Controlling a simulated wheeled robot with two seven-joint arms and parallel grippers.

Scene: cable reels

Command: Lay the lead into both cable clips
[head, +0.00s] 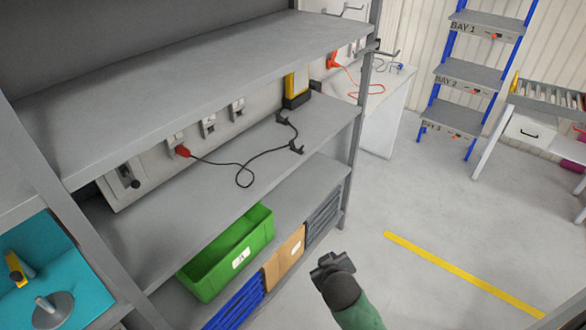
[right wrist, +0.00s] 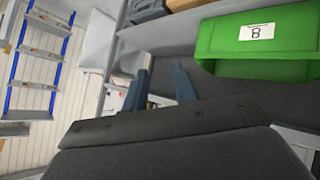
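The dark lead (head: 222,163) lies on the middle shelf. It runs from a red plug (head: 183,151) at a wall socket, makes a loose loop, and goes right to two small black pieces. One black piece (head: 297,147) is near the shelf's front edge; the other (head: 283,118) is farther back, by a yellow and black device (head: 297,88). They look like the clips; whether the lead sits inside them is too small to tell. My right gripper (head: 330,265) is in front of the shelving, below the lead, apart from it. Its fingers (right wrist: 160,78) are apart and empty. My left gripper is out of view.
A green bin (head: 208,282), also in the right wrist view (right wrist: 215,42), a cardboard box (head: 284,258) and blue crates (head: 236,305) fill the lower shelf. The upper shelf (head: 200,75) overhangs the lead. A shelf post (head: 358,130) stands right. Floor is clear beyond.

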